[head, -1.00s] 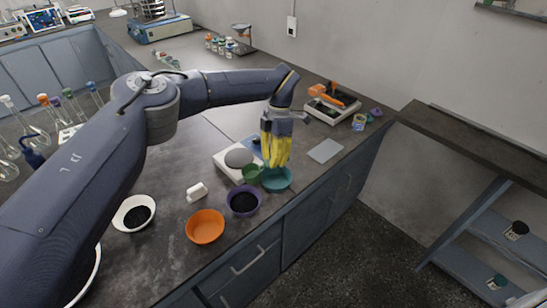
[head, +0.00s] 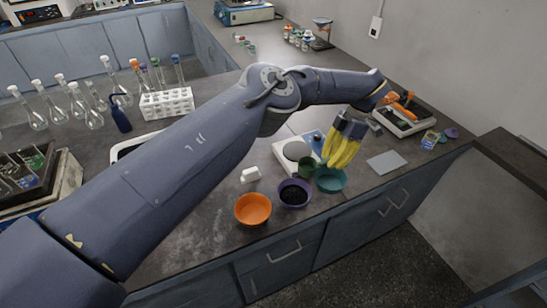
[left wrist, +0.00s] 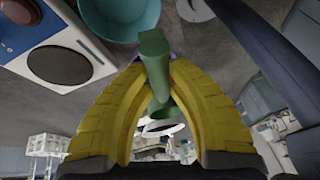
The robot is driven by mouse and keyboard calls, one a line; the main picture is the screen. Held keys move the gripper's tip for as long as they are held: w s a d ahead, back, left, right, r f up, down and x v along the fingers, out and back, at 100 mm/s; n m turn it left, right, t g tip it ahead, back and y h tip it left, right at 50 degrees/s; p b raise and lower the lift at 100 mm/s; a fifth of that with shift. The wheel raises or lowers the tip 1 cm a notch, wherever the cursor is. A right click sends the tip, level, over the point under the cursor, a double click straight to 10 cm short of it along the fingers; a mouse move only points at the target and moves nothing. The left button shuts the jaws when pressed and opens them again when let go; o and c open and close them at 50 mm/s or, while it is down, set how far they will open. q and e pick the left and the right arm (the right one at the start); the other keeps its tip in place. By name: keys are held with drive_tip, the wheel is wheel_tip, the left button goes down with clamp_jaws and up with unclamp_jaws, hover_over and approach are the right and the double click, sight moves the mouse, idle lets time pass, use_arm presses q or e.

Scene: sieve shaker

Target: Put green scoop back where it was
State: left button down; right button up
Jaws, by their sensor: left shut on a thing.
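My left gripper (head: 334,158) has yellow fingers and is shut on the green scoop (head: 307,168). The scoop is between the balance and the teal bowl (head: 331,181) in the head view; whether it touches anything below cannot be told. In the left wrist view, the scoop (left wrist: 154,62) is pinched between the tips of the left gripper (left wrist: 155,75), and the teal bowl (left wrist: 120,14) is at the top. My right gripper is not in view.
The white balance (head: 285,150) with a round grey pan stands left of the scoop. A purple bowl (head: 294,194) of black grains and an orange bowl (head: 253,210) stand nearer the front edge. A small white block (head: 250,175) and a flat grey plate (head: 386,162) lie nearby.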

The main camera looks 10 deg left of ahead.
use_arm(q)
drive_tip(key=w+a+r+m, duration=0.1)
drive_tip(key=w+a+r, duration=0.15)
drive_tip(key=a, duration=0.85)
drive_tip(key=w+a+r+m+t, duration=0.1)
drive_tip(key=w+a+r+m, duration=0.15)
drive_tip(key=a, duration=0.85)
drive_tip(key=w+a+r, duration=0.2)
drive_tip(key=w+a, duration=0.2)
drive_tip(key=a, duration=0.7)
wheel_tip(320, 180, down, 20)
drive_tip(key=m, duration=0.1)
drive_tip(key=m+t+y, duration=0.1)
drive_tip(key=m, duration=0.1)
drive_tip(key=shift+s+r+t, duration=0.1)
drive_tip(key=shift+r+t, duration=0.05)
drive_tip(key=shift+t, duration=0.15)
drive_tip(key=c, duration=1.3)
unclamp_jaws()
drive_tip(key=shift+f, duration=0.2)
